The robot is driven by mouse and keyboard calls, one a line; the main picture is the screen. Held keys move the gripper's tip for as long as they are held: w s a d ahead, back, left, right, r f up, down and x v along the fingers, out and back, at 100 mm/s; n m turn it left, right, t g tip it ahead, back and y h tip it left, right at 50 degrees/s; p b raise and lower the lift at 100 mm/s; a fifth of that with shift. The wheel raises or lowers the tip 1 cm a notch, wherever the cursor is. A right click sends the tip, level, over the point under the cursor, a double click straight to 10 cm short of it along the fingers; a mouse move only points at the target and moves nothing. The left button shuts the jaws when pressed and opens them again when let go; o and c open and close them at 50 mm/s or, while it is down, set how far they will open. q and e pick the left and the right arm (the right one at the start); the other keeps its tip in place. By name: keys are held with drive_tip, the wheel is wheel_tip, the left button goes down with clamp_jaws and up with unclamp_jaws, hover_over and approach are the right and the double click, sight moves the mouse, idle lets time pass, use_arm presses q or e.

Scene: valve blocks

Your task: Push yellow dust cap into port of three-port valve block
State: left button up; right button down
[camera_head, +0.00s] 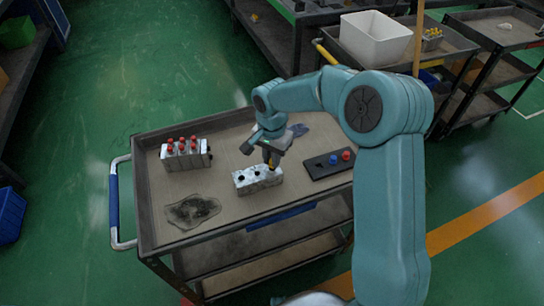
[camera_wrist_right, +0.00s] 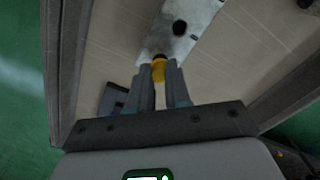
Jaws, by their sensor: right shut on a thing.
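The valve block (camera_head: 257,182), a pale metal block with dark ports on top, lies near the front middle of the cart top. Its end also shows in the right wrist view (camera_wrist_right: 199,20), with one open dark port. My right gripper (camera_head: 270,162) points down over the block's right end. In the wrist view it (camera_wrist_right: 158,74) is shut on the yellow dust cap (camera_wrist_right: 158,66). The cap is right at the end port, whose dark edge shows beside it; I cannot tell how deep it sits. My left gripper is not in view.
A second block with several red caps (camera_head: 186,155) stands at the back left of the cart (camera_head: 222,206). A dark tray (camera_head: 318,168) with a blue and a red cap lies right of the valve block. A dark patch (camera_head: 192,211) is at front left.

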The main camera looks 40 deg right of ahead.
drive_tip(key=shift+f+b, duration=0.8)
drive_tip(key=shift+f, duration=0.1)
idle(1.0)
drive_tip(key=c, duration=1)
unclamp_jaws()
wheel_tip(320, 180, up, 16)
drive_tip(key=shift+r+p, duration=0.2)
drive_tip(key=shift+p, duration=0.5)
